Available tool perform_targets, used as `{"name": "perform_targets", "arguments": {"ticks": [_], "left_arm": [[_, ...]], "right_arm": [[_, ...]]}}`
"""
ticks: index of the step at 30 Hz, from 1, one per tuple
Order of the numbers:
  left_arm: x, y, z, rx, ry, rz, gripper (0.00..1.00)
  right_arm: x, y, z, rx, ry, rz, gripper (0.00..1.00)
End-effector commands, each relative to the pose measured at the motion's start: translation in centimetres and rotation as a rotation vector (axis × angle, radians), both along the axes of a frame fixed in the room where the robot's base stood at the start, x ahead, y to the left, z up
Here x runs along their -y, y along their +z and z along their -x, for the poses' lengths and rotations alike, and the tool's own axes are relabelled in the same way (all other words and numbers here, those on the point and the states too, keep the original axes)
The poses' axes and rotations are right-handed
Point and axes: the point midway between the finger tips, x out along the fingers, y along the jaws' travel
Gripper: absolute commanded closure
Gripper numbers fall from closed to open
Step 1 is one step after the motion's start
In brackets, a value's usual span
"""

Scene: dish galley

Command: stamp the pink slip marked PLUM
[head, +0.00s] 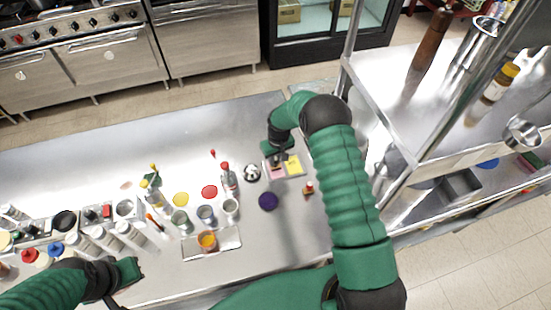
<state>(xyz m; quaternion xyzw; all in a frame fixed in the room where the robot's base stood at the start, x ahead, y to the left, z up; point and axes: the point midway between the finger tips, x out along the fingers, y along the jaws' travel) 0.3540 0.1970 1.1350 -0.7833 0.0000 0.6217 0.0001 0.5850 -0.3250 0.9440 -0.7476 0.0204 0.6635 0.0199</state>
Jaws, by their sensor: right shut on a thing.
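A pink slip (276,172) lies on the steel counter beside a yellow slip (293,165); any writing on them is too small to read. My right gripper (278,156) is over the far part of the pink slip, pointing down. It is shut on a small dark thing, probably a stamp, mostly hidden by the gripper. I cannot tell whether this thing touches the paper.
Red (209,192) and yellow (181,199) discs lie left of the purple pad. A small red-topped item (308,188) stands right of it. Bottles, cups and a tray (226,245) with an orange cup crowd the left. A metal shelf (400,105) rises at the right.

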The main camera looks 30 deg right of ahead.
Motion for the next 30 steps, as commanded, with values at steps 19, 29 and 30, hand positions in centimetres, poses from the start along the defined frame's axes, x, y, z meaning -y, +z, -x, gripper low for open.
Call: {"name": "perform_targets", "arguments": {"ticks": [19,29,30], "left_arm": [[0.00,-0.69,0.00,0.000,0.000,0.000,1.00],[0.00,-0.70,0.00,0.000,0.000,0.000,1.00],[0.00,-0.73,0.00,0.000,0.000,0.000,1.00]], "right_arm": [[0.02,-0.83,-0.01,0.000,0.000,0.000,1.00],[0.01,-0.88,0.01,-0.001,0.000,0.000,1.00],[0.01,-0.90,0.01,-0.001,0.000,0.000,1.00]]}}
